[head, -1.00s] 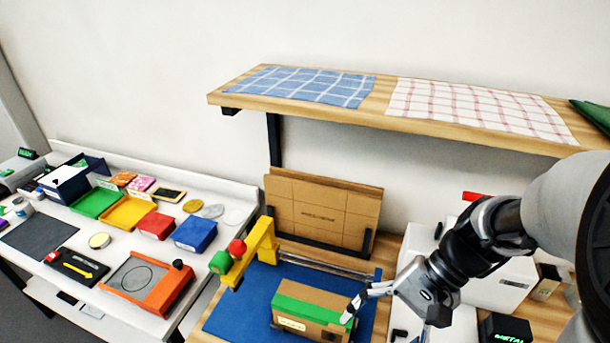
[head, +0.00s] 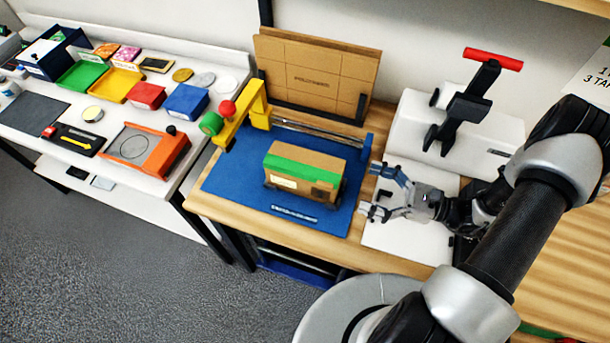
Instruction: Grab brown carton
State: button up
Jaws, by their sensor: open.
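The brown carton (head: 297,184) stands on a blue mat (head: 225,185) on the wooden bench. It has a green band along its upper part and a white label on its front side. My gripper (head: 369,190) is open and empty, just to the right of the carton near the mat's right edge. Its two fingers point left toward the carton's right end, with a gap between them and the carton. Nothing covers the carton in this view.
A yellow arm (head: 241,112) with red and green knobs stands at the mat's back left. Flat cardboard sheets (head: 315,78) lean behind a metal rail. A white machine (head: 455,128) with a red-handled lever stands back right. Coloured trays (head: 187,101) sit on the white table at left.

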aim_at(314, 171)
jog(key=b+x, duration=0.2)
jog(key=x, duration=1.3)
jog(key=shift+b, duration=0.4)
jog(key=shift+d, duration=0.1)
jog(key=c, duration=0.9)
